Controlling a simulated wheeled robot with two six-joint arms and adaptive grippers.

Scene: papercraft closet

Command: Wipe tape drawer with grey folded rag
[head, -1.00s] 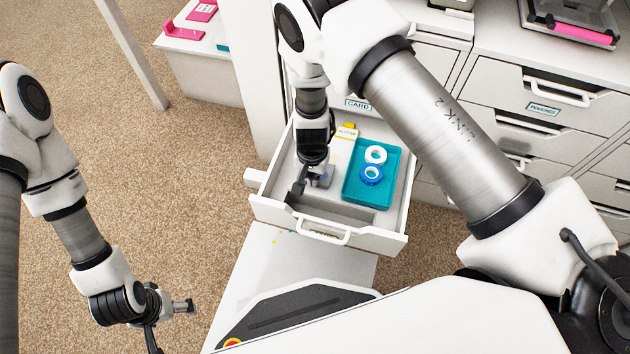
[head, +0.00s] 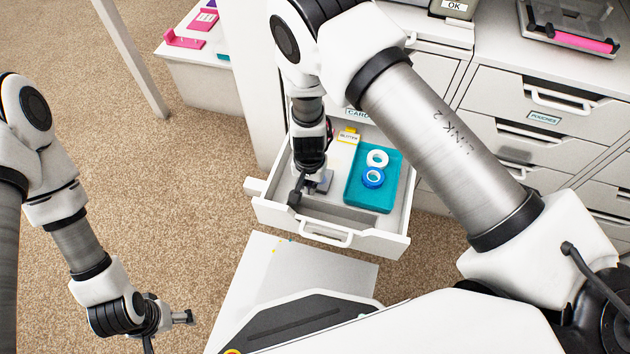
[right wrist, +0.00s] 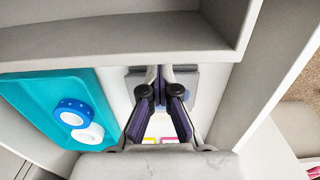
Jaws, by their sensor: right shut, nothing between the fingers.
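The tape drawer (head: 388,232) is pulled open in the head view, with a white handle on its front. Inside it are a teal tray (head: 358,190), a white tape roll (head: 377,158), a blue tape roll (head: 373,177) and a yellow-topped packet (head: 348,136). A flat grey piece, seemingly the folded rag (head: 324,183), lies on the drawer floor left of the tray; it also shows in the right wrist view (right wrist: 188,76). My right gripper (right wrist: 163,84) is shut and empty, pointing down over the rag; contact is unclear. My left gripper (head: 172,334) is open and empty, away from the drawer.
Closed drawers (head: 545,118) stand at the right, with a black-and-pink device (head: 570,28) on top. The drawer walls stand close around my right gripper. Carpet at the left is clear.

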